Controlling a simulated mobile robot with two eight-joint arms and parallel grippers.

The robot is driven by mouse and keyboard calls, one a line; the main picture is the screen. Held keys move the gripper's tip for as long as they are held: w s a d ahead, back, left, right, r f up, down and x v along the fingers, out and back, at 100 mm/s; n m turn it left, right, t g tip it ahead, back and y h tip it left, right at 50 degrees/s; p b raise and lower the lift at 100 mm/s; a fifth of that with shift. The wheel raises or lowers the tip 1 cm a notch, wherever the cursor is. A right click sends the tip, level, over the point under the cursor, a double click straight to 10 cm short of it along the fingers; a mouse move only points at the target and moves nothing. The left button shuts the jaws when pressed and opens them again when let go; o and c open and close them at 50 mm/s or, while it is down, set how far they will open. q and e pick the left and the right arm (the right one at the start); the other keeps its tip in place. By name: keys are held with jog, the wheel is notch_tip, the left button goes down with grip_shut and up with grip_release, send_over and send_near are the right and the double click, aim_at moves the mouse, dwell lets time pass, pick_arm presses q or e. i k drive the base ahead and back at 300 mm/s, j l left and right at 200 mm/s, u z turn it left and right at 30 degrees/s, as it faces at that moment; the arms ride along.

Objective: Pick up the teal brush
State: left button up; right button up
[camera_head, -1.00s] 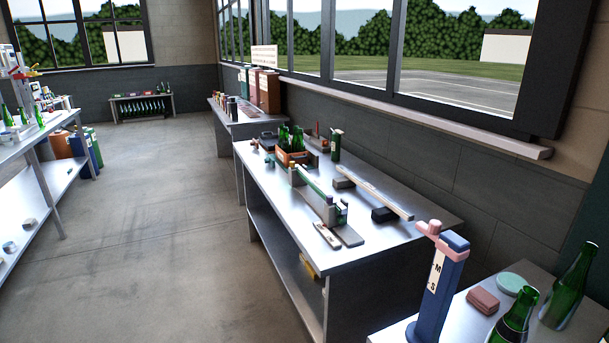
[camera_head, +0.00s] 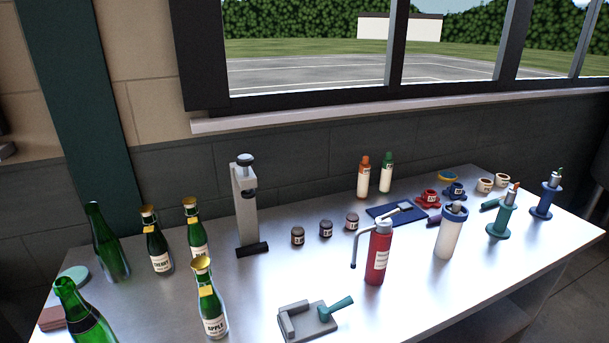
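Two small teal pieces could be the brush, and I cannot tell which is. One is a teal handle (camera_head: 337,305) lying slanted on a low grey block fixture (camera_head: 306,325) at the table's front edge. The other is a teal piece (camera_head: 490,204) behind the teal upright tool (camera_head: 502,217) at the right. A light-coloured brush-like tool (camera_head: 405,206) lies on a dark blue mat (camera_head: 388,216). Neither of my grippers is in view.
Green bottles (camera_head: 158,250), several with gold tops, stand at the left of the metal table (camera_head: 265,290). A grey upright press (camera_head: 245,205), red bottle (camera_head: 378,253) and white cylinder (camera_head: 449,236) stand further right. The window wall rises behind.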

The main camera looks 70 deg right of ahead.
aim_at(494, 202)
jog(key=z, duration=3.7)
